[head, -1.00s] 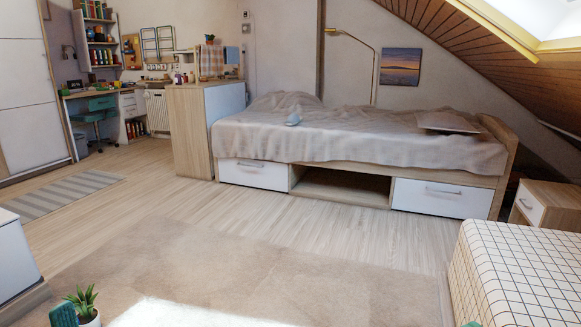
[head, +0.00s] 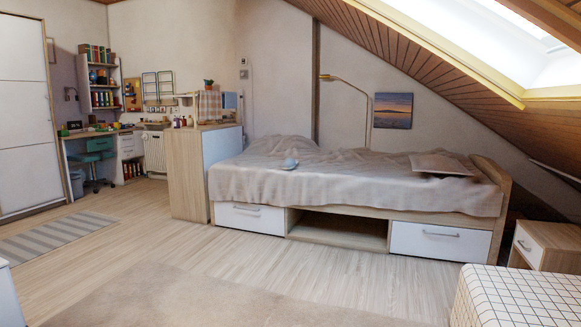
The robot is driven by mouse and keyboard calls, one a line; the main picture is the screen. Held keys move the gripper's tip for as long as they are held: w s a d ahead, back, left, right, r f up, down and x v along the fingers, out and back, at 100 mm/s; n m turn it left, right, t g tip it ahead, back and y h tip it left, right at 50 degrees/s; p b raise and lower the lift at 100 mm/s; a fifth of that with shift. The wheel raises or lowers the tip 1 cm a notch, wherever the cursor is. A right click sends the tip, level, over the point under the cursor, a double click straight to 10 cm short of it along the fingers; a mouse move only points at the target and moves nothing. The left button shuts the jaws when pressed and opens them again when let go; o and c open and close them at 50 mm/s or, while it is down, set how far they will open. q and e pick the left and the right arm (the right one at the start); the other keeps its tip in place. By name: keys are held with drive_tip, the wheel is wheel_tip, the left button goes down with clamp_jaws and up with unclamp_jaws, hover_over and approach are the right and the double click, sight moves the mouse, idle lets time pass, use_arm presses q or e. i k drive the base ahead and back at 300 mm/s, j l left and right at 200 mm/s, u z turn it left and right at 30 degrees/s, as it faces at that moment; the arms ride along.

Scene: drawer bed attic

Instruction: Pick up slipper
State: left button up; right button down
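The bed stands across the room, well away from me. Neither of my grippers shows in the head view now.
The bed has white drawers (head: 249,217) (head: 440,241) with an open gap between them. A wooden cabinet (head: 190,175) stands at its left end. A checkered piece of furniture (head: 520,296) is at lower right, by a nightstand (head: 540,240). The floor (head: 170,250) and rug (head: 240,300) are clear.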

sight(289, 162)
drive_tip(key=i+l+z, duration=0.25)
drive_tip(key=i, duration=0.45)
drive_tip(key=i+l+z, duration=0.2)
drive_tip(key=i, duration=0.5)
drive_tip(key=i+j+u, duration=0.25)
drive_tip(key=i, duration=0.35)
drive_tip(key=i+l+u, duration=0.1)
drive_tip(key=i+u, duration=0.15)
drive_tip(key=i, duration=0.3)
drive_tip(key=i+l+u, duration=0.1)
drive_tip(key=i+u, duration=0.15)
drive_tip(key=i, duration=0.35)
drive_tip(key=i+l+u, duration=0.25)
drive_tip(key=i, duration=0.3)
drive_tip(key=i+j+u, duration=0.1)
drive_tip(key=i+u, duration=0.15)
drive_tip(key=i, duration=0.4)
drive_tip(key=i+u, duration=0.25)
drive_tip(key=i, duration=0.45)
drive_tip(key=i+j+z, duration=0.25)
drive_tip(key=i+z, duration=0.15)
drive_tip(key=i+j+z, duration=0.45)
drive_tip(key=i, duration=0.15)
drive_tip(key=i+j+z, duration=0.4)
drive_tip(key=j, duration=0.15)
